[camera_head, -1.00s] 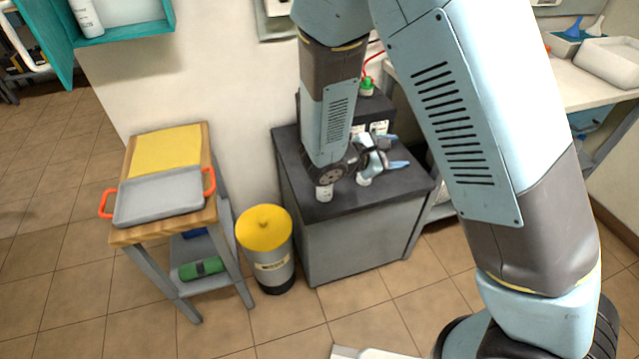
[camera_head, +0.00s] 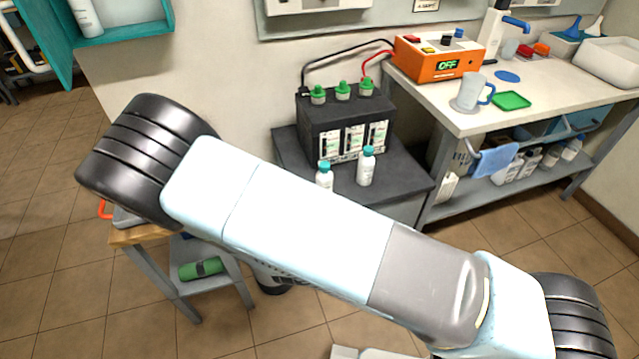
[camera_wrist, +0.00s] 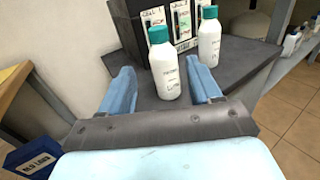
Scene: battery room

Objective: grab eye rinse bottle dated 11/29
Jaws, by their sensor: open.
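Two white bottles with teal caps stand upright on the dark cabinet top (camera_head: 405,178), in front of the black battery. The left bottle (camera_head: 324,177) is partly covered by my arm in the head view; the right bottle (camera_head: 367,167) shows whole. In the wrist view, the left bottle (camera_wrist: 167,72) is nearer and appears between the blue fingers of my open gripper (camera_wrist: 159,70). The right bottle (camera_wrist: 209,42) stands farther back, beyond the right finger. I cannot read a date on either label. My gripper is hidden in the head view.
The battery (camera_head: 340,112) with green caps stands close behind the bottles. A wall cabinet (camera_head: 125,15) holds another white bottle (camera_head: 86,17). More bottles stand on the lower shelf (camera_head: 480,200) at right. A dark blue box (camera_wrist: 32,155) shows low left.

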